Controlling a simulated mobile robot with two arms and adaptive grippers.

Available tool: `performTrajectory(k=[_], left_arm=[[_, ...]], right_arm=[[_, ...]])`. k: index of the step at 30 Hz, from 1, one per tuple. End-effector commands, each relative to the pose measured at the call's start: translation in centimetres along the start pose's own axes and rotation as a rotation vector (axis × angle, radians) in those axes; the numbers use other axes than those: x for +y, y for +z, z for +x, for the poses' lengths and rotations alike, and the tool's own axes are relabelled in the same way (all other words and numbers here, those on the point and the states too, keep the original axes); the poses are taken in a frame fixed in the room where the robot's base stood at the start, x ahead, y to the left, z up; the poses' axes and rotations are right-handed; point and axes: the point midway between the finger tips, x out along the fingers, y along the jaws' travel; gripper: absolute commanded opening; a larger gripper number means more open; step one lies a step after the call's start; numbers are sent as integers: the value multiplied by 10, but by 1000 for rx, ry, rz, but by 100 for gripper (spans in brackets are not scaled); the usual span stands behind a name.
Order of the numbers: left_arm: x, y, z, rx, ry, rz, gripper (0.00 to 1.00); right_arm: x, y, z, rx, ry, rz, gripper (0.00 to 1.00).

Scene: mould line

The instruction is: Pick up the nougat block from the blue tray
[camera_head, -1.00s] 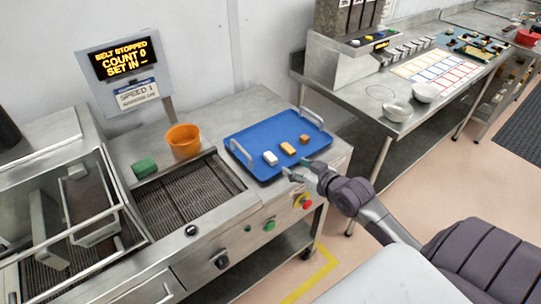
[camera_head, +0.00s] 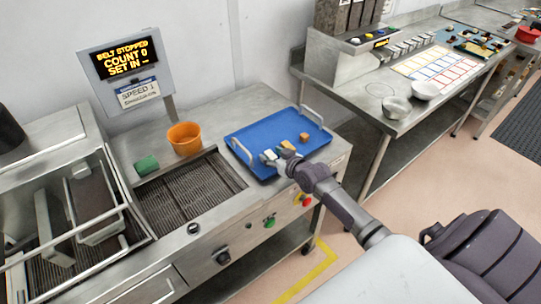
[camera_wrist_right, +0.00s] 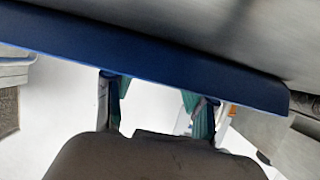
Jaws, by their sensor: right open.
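The blue tray (camera_head: 252,137) lies on the steel bench in the head view, with its handles at the left and right ends. A white block (camera_head: 269,155), which looks like the nougat, sits near the tray's front left. My left gripper is not in view.
A brown block (camera_head: 304,137) lies farther right on the tray. An orange tub (camera_head: 184,138) and a green block (camera_head: 146,164) stand left of it, by the belt (camera_head: 190,190). The red stop button (camera_head: 305,200) is on the bench front below.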

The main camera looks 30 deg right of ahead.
Motion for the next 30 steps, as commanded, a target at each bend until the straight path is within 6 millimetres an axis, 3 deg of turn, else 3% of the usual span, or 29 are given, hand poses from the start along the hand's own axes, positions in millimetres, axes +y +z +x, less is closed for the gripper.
performTrajectory(k=[7,15,30], left_arm=[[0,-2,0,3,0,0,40],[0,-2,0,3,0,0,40],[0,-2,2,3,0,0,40]], right_arm=[[0,0,1,0,0,1,54],[0,0,1,0,0,1,9],[0,-10,-3,2,0,1,7]])
